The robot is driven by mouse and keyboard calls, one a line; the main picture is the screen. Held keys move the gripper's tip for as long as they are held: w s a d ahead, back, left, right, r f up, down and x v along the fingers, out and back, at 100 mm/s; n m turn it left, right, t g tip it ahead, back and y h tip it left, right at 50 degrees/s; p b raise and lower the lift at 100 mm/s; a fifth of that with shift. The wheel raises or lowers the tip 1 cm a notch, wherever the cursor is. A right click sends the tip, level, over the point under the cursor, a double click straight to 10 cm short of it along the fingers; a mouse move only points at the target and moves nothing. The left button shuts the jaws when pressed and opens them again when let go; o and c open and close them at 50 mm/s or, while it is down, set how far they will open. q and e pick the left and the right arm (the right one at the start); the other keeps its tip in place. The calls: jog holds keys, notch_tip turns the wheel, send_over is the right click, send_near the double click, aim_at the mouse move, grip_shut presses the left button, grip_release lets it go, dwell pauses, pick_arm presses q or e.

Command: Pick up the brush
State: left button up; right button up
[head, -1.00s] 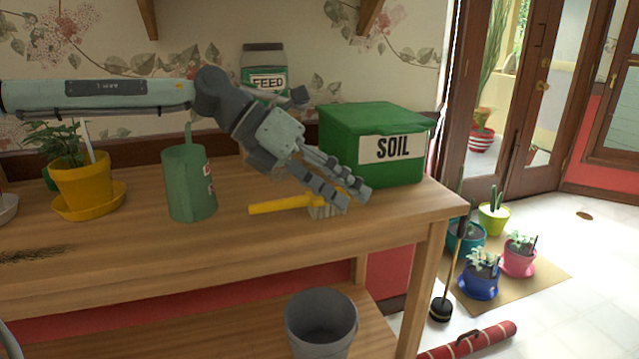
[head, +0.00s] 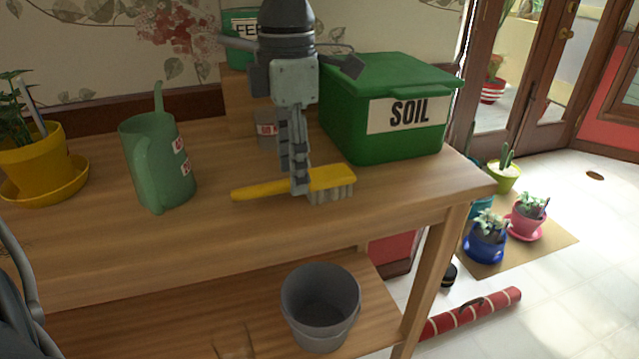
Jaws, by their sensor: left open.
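The brush (head: 335,179) lies on the wooden bench top with its bristles facing down. Its yellow handle points left and its head is at the right. My left gripper (head: 294,178) comes down from above with its fingers pointing down. The fingers are open and overlap the middle of the brush in this view, near where handle and head meet. I cannot tell whether they touch it. Part of the brush is hidden behind the fingers. My right gripper is not in view.
A green SOIL box (head: 385,105) stands right behind the brush. A green watering can (head: 158,160) stands to the left, and a yellow plant pot (head: 36,160) farther left. A grey bucket (head: 320,305) is on the lower shelf. The bench front (head: 230,235) is clear.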

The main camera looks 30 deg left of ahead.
pick_arm(q)
jog(key=shift+f, duration=1.35)
grip_shut()
